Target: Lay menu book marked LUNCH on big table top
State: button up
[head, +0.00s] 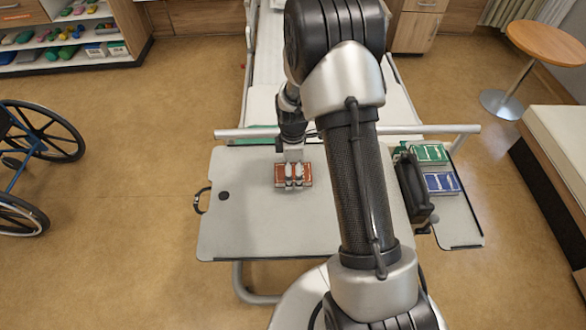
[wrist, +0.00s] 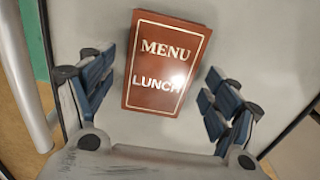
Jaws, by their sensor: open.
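The brown menu book (wrist: 168,62) marked MENU and LUNCH lies flat, cover up, on the big table top (head: 235,225). In the head view the brown book (head: 307,174) is near the middle of the top, partly covered by my gripper (head: 293,175). In the wrist view my gripper (wrist: 155,95) is open, its two fingers apart on either side of the book's lower part. I see bare surface between each finger and the book.
A green book (head: 428,153) and a blue book (head: 441,183) lie on the smaller side top (head: 460,228) at right. A rail (head: 440,129) runs behind the tops. A wheelchair (head: 35,160) stands at left. The big top's left part is clear.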

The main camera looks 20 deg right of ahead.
notch_tip(320, 180, up, 22)
jog(key=s+a+f+m+t+p, duration=0.1)
jog(key=s+a+m+p, duration=0.2)
jog(key=s+a+r+m+t, duration=0.1)
jog(key=s+a+r+m, duration=0.2)
jog(key=s, duration=0.7)
jog(key=s+a+r+m+t, duration=0.2)
jog(key=s+a+r+m, duration=0.1)
jog(key=s+r+m, duration=0.4)
jog(key=s+r, duration=0.3)
jog(key=s, duration=0.1)
jog(key=shift+s+r+t, duration=0.2)
jog(key=shift+r+t, duration=0.1)
jog(key=shift+r, duration=0.05)
